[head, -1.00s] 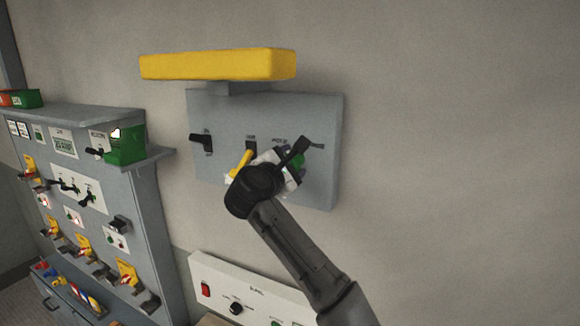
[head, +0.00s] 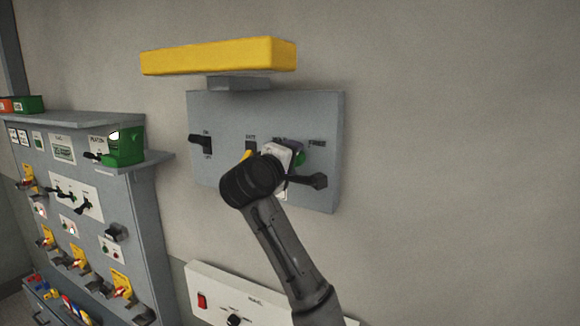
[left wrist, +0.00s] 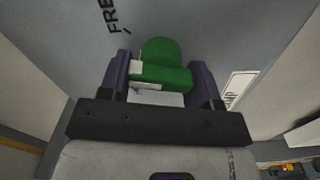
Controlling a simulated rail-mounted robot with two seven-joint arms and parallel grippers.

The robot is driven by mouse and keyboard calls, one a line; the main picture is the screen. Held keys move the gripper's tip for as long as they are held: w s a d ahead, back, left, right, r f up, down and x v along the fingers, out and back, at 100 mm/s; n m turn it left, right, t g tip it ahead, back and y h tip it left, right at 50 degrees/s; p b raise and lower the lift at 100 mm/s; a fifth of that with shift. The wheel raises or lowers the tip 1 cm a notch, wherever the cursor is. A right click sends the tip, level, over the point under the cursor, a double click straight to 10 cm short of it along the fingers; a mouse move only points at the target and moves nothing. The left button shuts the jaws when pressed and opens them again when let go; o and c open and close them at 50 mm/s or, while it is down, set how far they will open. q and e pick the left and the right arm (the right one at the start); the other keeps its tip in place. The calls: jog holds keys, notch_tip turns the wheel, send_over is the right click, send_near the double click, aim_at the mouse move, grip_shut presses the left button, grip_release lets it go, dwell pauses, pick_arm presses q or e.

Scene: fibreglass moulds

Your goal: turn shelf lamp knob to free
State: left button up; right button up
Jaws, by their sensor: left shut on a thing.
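The green knob (left wrist: 163,62) sits on the grey wall panel (left wrist: 75,45) in the left wrist view. My left gripper (left wrist: 161,85) is shut on it, one dark finger on each side. The printed FREE label (left wrist: 111,14) is up and left of the knob; a white label ending in "MP" (left wrist: 238,90) is to the right. A white patch shows on the knob's left side. In the head view, a sliver of the green knob (head: 300,158) shows on the panel (head: 325,108), mostly hidden by my wrist. My right gripper is out of view.
A yellow bar (head: 215,57) juts out above the panel. A black lever (head: 201,140) is on the panel's left. A grey cabinet (head: 143,210) with several switches stands left, a green box (head: 126,146) on it. A white panel (head: 215,285) is below. The right wall is bare.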

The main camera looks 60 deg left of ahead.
pick_arm(q)
jog(key=m+b, duration=0.1)
jog(key=m, duration=0.2)
jog(key=shift+d+r+m+b, duration=0.1)
jog(key=shift+m+b, duration=0.2)
jog(key=shift+m, duration=1.4)
jog(key=o, duration=0.9)
